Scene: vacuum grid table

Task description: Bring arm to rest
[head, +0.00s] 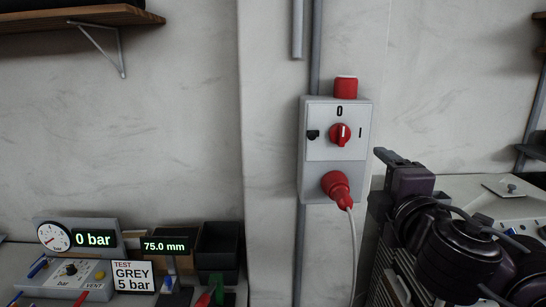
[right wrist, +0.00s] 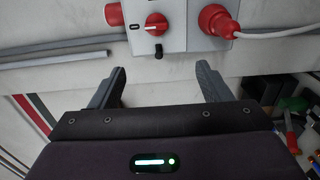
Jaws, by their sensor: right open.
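My right gripper (head: 386,156) is at the right of the head view, just right of the grey wall switch box (head: 312,170). In the right wrist view its two fingers (right wrist: 160,86) stand wide apart with nothing between them. The box carries a red rotary knob (head: 340,135), its white mark upright towards the 0. In the right wrist view the knob (right wrist: 156,25) lies beyond the fingers, apart from them. My left gripper is not in view.
A red plug (head: 337,187) with a grey cable sits in the box's lower part. A bench at lower left holds a gauge panel reading 0 bar (head: 95,240), a 75.0 mm display (head: 165,246), a test card (head: 133,276) and dark bins (head: 219,240). A shelf (head: 80,18) hangs at upper left.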

